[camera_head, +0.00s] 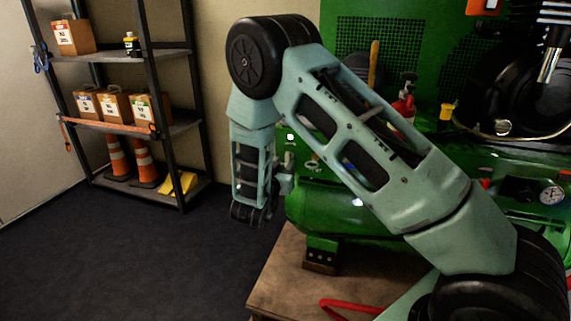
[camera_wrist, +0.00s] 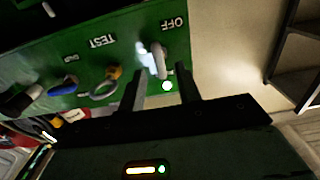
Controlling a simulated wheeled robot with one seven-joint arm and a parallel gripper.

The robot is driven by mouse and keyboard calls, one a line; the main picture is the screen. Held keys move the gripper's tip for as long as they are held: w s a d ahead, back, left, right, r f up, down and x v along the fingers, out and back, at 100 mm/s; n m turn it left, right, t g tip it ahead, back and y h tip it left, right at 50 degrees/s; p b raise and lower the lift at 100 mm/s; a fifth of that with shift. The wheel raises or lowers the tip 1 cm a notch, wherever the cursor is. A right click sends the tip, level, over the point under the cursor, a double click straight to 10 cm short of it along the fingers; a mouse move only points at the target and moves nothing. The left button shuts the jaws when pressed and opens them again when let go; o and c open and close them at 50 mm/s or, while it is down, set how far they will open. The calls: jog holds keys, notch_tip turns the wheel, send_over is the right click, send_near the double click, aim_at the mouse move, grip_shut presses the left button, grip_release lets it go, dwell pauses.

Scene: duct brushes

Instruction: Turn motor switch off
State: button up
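The motor switch (camera_wrist: 159,60) is a pale metal lever on a green panel (camera_wrist: 60,60). It sits by the word "OFF", which appears upside down in the wrist view. My gripper (camera_wrist: 161,80) has its two dark fingers apart, one toward each side of the lever's lower end. I see no clear contact between fingers and lever. A small white light (camera_wrist: 166,86) shows between the fingers. In the head view my arm hangs down at the left end of the green machine (camera_head: 335,210), and the switch is too small there to make out.
A yellow-and-grey part (camera_wrist: 108,80) by "TEST" and a blue part (camera_wrist: 62,89) sit along the panel beside the switch. A shelf rack (camera_head: 183,60) with boxes and cones stands at the left. The machine rests on a wooden base (camera_head: 275,275); dark floor is clear left of it.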

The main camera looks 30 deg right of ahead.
aim_at(288, 158)
jog(key=shift+x, duration=1.5)
grip_shut()
